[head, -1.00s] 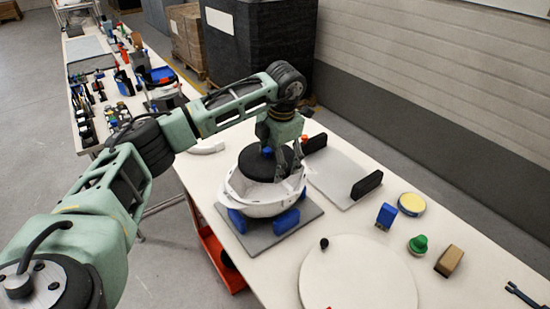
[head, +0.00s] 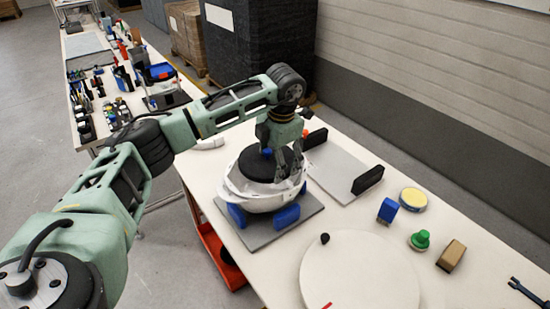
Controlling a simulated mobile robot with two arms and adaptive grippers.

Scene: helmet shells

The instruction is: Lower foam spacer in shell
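The white helmet shell (head: 262,201) sits open side up on blue supports (head: 286,216) on a grey plate (head: 262,239). The foam spacer, a thick black disc (head: 256,166), is level at the shell's mouth, within its rim as seen from here. My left gripper (head: 288,172) reaches down from above at the right side of the disc, with its fingers on the disc's edge. It appears shut on the spacer, though the contact is partly hidden. The underside of the spacer is hidden by the shell wall. My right gripper is out of view.
A round white board (head: 360,275) lies in front. To the right are black blocks (head: 368,180) on a pale plate, a blue block (head: 388,210), a yellow-topped tin (head: 413,199), a green knob (head: 420,240) and a brown block (head: 451,256).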

